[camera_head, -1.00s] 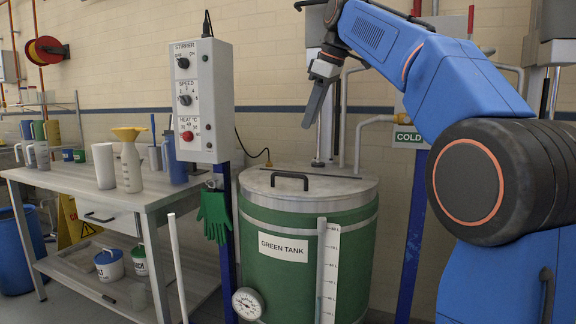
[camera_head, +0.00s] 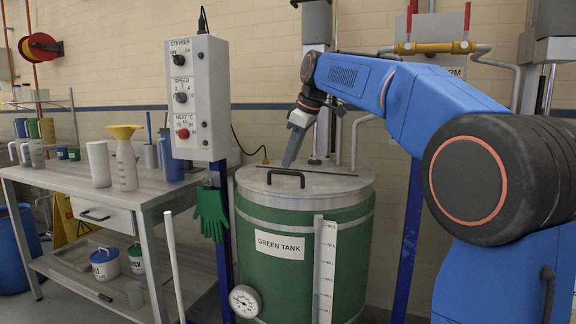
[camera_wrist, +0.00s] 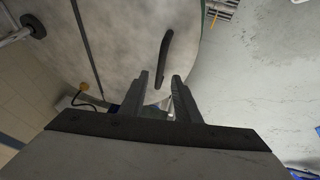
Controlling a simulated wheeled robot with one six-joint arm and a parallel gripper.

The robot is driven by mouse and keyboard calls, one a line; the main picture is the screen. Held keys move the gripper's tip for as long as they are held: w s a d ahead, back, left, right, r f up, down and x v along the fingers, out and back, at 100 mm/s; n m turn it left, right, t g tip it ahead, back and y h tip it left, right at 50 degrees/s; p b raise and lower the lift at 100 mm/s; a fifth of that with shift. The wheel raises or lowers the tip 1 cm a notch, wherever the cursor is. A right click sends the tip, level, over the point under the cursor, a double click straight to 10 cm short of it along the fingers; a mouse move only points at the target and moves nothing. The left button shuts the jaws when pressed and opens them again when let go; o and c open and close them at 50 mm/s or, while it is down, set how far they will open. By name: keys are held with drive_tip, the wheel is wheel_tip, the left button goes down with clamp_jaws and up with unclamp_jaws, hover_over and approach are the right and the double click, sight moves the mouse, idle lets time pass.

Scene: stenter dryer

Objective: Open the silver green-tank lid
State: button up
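The green tank (camera_head: 277,270) stands upright with a white GREEN TANK label. Its silver lid (camera_head: 335,184) lies flat and closed on top, with a black bar handle (camera_head: 285,177) on the left front half. My gripper (camera_head: 287,164) points down just above and behind the handle in the head view. The lid (camera_wrist: 125,40) fills much of that view. I cannot tell whether a fingertip touches the handle.
A grey control box (camera_head: 197,98) on a blue post stands close left of the tank, with green gloves (camera_head: 211,212) hanging below. A workbench (camera_head: 130,190) with bottles is further left. A gauge (camera_head: 245,301) and level scale (camera_head: 325,270) are on the tank front.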

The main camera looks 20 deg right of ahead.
sight(288, 172)
drive_tip(key=shift+x, duration=1.7)
drive_tip(key=shift+c, duration=0.5)
clamp_jaws()
drive_tip(key=shift+r, duration=0.15)
